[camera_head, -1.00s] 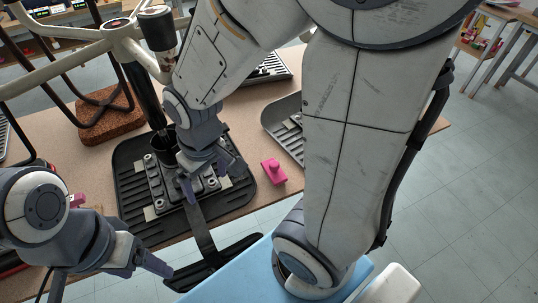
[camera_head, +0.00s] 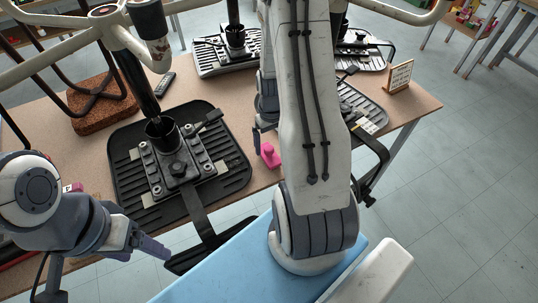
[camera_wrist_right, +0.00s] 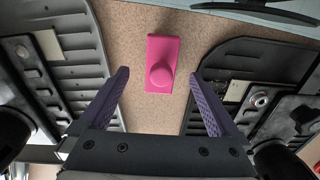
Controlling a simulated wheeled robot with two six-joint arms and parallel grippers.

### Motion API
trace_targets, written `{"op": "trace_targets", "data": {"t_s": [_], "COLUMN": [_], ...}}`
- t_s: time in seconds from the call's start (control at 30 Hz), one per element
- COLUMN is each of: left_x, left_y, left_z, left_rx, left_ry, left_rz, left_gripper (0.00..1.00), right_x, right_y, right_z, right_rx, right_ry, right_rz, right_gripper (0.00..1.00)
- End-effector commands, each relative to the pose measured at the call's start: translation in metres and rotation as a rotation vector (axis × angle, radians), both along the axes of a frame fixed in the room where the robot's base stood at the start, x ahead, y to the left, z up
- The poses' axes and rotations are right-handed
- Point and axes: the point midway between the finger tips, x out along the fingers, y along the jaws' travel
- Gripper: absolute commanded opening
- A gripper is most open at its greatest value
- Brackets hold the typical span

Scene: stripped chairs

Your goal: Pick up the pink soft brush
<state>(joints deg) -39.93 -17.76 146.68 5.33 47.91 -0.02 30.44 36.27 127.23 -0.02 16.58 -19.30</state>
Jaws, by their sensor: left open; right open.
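The pink soft brush (camera_head: 269,155) lies on the tan table near its front edge, just right of the large black chair base plate. In the right wrist view the pink brush (camera_wrist_right: 161,64) shows as a flat pink block with a round knob, ahead of and between my open fingers. My right gripper (camera_wrist_right: 158,95) is open and empty, apart from the brush. In the head view its arm hides most of it. My left gripper (camera_head: 148,247) is at the lower left, in front of the table, its fingers open and empty.
The black base plate (camera_head: 125,170) with a post stands left of the brush. More black chair bases (camera_head: 222,66) stand at the back and right. A cork block (camera_head: 104,112), a dark remote (camera_head: 165,84) and a small sign (camera_head: 398,77) are on the table. Bare tabletop surrounds the brush.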

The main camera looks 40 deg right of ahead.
Motion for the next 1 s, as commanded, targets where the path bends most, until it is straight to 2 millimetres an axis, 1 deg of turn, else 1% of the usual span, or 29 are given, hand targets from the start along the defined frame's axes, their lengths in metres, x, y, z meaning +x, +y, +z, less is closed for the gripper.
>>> {"op": "trace_targets", "data": {"t_s": [0.13, 0.3, 0.43, 0.53, 0.73, 0.77, 0.8, 0.87, 0.9, 0.97, 1.0], "left_x": [0.000, 0.000, 0.000, 0.000, 0.000, 0.000, 0.000, 0.000, 0.000, 0.000, 0.000], "left_y": [0.000, 0.000, 0.000, 0.000, 0.000, 0.000, 0.000, 0.000, 0.000, 0.000, 0.000], "left_z": [0.004, 0.010, 0.011, 0.011, 0.011, 0.011, 0.011, 0.011, 0.011, 0.011, 0.011], "left_rx": [0.000, 0.000, 0.000, 0.000, 0.000, 0.000, 0.000, 0.000, 0.000, 0.000, 0.000], "left_ry": [0.000, 0.000, 0.000, 0.000, 0.000, 0.000, 0.000, 0.000, 0.000, 0.000, 0.000], "left_rz": [0.000, 0.000, 0.000, 0.000, 0.000, 0.000, 0.000, 0.000, 0.000, 0.000, 0.000], "left_gripper": [0.76, 0.76, 0.76, 0.76, 0.76, 0.76, 0.76, 0.76, 0.76, 0.76, 0.76], "right_x": [0.003, 0.010, 0.009, 0.010, 0.010, 0.010, 0.010, 0.010, 0.010, 0.010, 0.010], "right_y": [0.001, 0.001, 0.001, 0.000, 0.000, 0.000, 0.000, 0.000, 0.000, 0.000, 0.000], "right_z": [-0.011, -0.033, -0.048, -0.052, -0.053, -0.053, -0.053, -0.052, -0.052, -0.052, -0.052], "right_rx": [0.001, 0.001, 0.001, 0.000, -0.001, -0.001, -0.001, -0.001, 0.000, 0.000, -0.001], "right_ry": [0.002, 0.002, 0.002, -0.001, -0.002, -0.002, -0.002, -0.002, -0.002, -0.002, -0.002], "right_rz": [0.001, 0.001, 0.000, 0.000, 0.000, 0.000, 0.000, 0.000, 0.000, 0.000, 0.000], "right_gripper": [0.97, 0.97, 0.97, 0.97, 0.97, 0.86, 0.71, 0.48, 0.32, 0.10, 0.03]}}
